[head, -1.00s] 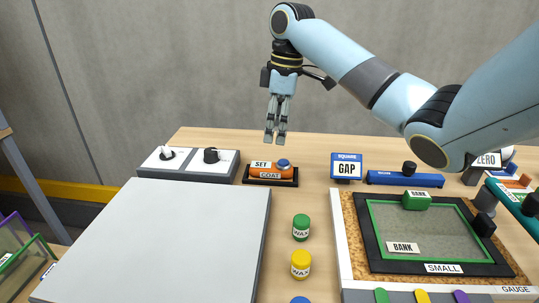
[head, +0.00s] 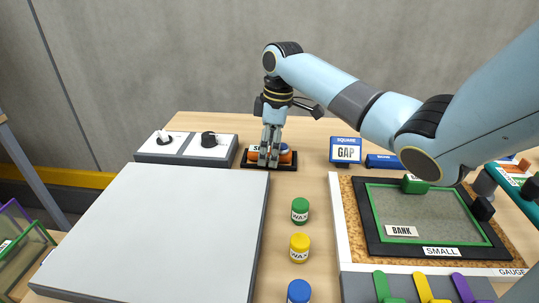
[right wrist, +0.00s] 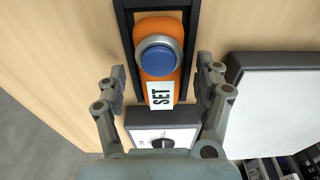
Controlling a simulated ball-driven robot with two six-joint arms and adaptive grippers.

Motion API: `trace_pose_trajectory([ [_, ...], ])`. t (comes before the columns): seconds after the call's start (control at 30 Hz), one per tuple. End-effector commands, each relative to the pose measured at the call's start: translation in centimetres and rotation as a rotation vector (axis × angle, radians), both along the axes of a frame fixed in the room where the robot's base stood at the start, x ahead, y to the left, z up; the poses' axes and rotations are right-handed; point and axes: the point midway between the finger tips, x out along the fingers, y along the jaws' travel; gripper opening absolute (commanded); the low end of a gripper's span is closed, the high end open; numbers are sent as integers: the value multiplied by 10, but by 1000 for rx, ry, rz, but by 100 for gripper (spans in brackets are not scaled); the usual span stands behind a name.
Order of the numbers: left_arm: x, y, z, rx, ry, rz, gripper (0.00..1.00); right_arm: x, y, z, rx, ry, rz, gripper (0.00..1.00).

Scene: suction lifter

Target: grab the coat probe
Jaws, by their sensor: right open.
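The coat probe (head: 286,155) is an orange body with a blue button and a white SET label, lying in a black holder (head: 248,165) at the back of the table. My right gripper (head: 268,160) is down over it and hides its left-middle part and most of its labels in the head view. In the right wrist view the probe (right wrist: 162,95) lies between the two open fingers of the right gripper (right wrist: 162,88), with a gap on each side. The left gripper is not in view.
A grey box with two knobs (head: 186,150) stands just left of the holder. A large white panel (head: 160,230) lies in front. Wax jars (head: 300,210) stand in a column. The GAP sign (head: 345,151) and framed tray (head: 440,251) are to the right.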

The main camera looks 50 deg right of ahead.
Motion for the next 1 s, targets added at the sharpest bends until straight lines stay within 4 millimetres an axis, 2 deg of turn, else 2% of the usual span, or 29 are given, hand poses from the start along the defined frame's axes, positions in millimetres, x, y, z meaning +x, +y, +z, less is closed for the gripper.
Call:
trace_pose_trajectory([
  [0.1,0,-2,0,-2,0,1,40,0,0,0,0,0,0,69],
  [0.6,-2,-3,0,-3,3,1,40,0,0,1,0,0,0,4],
  [0.87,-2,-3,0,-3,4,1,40,0,0,2,-1,-1,0,4],
  [1.0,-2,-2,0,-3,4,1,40,1,-1,10,-2,-3,0,4],
])
